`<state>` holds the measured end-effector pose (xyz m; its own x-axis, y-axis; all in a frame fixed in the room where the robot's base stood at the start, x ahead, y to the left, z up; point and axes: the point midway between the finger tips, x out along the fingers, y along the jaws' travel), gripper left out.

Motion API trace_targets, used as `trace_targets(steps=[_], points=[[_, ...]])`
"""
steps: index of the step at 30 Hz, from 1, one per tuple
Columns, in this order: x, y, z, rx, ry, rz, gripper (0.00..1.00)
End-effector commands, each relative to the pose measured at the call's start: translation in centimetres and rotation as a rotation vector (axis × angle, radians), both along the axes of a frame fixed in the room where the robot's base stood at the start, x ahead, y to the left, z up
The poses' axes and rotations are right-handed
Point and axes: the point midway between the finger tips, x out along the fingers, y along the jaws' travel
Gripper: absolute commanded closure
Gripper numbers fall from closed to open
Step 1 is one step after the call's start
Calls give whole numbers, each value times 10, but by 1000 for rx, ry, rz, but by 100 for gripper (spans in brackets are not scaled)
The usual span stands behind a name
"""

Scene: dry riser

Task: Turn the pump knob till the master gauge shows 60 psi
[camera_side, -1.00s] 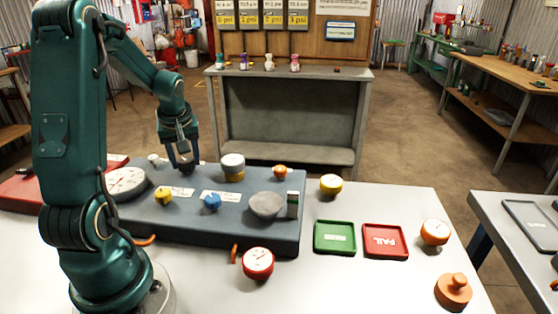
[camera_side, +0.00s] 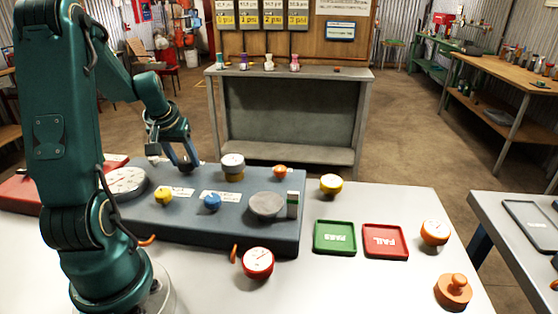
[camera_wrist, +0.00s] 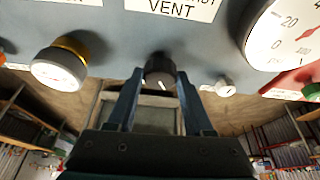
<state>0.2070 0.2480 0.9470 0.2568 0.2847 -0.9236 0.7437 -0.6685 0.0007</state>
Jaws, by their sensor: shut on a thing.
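My gripper (camera_wrist: 160,97) is shut on a black knob (camera_wrist: 160,69) with a white mark, a finger on each side of it. Its own label is not readable here. The large white gauge (camera_side: 126,181), apparently the master gauge, lies at the panel's left end. In the wrist view this gauge (camera_wrist: 285,30) is cut off at the upper right. A red needle part shows, but the reading cannot be told.
A white-faced gauge on a yellow-brown base (camera_side: 232,165) stands just right of my gripper. A yellow knob (camera_side: 163,195), a blue knob (camera_side: 211,202) and a grey bowl (camera_side: 266,204) are on the panel. A small white knob (camera_wrist: 223,88) is beside the black one.

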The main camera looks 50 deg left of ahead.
Motion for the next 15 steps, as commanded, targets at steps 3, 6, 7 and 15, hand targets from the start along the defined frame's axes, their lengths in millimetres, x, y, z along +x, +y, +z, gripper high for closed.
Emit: trace_targets(steps=[3,6,7,15], points=[[0,-1,-1,-4,1,-4,100],[0,-1,-1,-4,2,-5,100],[0,-1,-1,-4,2,-5,100],[0,-1,0,-2,2,-3,18]])
